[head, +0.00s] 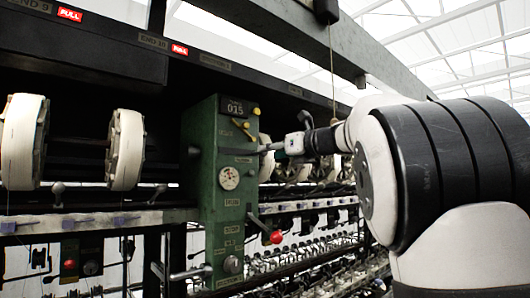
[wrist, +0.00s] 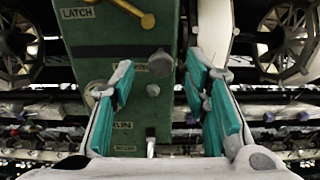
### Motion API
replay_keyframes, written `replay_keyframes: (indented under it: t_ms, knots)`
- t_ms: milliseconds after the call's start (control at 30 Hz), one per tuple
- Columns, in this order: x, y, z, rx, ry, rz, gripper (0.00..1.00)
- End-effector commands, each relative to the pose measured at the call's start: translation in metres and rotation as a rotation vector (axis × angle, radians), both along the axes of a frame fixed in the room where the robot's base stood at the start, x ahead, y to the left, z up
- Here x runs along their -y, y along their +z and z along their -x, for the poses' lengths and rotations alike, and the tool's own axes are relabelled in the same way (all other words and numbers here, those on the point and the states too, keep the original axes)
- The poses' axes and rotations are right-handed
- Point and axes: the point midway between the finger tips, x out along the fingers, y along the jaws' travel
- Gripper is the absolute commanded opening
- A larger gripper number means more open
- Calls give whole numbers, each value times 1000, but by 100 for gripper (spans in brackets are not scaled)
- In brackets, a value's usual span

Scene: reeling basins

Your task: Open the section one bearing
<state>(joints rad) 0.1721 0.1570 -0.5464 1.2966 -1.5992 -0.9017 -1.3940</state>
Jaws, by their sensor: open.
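A green control box (head: 228,200), marked 015, stands in the middle of the head view and fills the upper middle of the wrist view (wrist: 110,50). It carries yellow levers (head: 243,126), a round gauge (head: 229,177), several small labels and a red-knobbed lever (head: 274,237). In the wrist view a LATCH label (wrist: 78,13) sits beside a yellow handle (wrist: 135,13). Below it, a round dark knob (wrist: 161,64) shows between my fingertips. My gripper (wrist: 160,78) is open with teal pads, at the box's right side (head: 291,143). I cannot read which part is the section one bearing.
White reels (head: 124,150) hang left of the box; more stand behind my gripper. A rail (head: 90,222) with small fittings runs below them. Lower levers (head: 190,273) stick out from the box's front.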

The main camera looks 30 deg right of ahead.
Motion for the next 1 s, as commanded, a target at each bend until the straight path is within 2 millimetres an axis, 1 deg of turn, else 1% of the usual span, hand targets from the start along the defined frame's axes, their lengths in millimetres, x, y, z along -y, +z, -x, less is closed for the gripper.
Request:
replay_keyframes:
  t_ms: [33, 200, 300, 400, 567, 1000]
  knots:
    - [3, 1, 13, 2, -1, -2, 42]
    - [9, 1, 45, 3, -2, -2, 42]
    - [12, 1, 59, 2, -1, -1, 42]
    - [14, 0, 69, 1, -1, -2, 42]
    - [15, 0, 76, 1, 0, -1, 42]
    - [15, 0, 75, 0, 1, -1, 42]
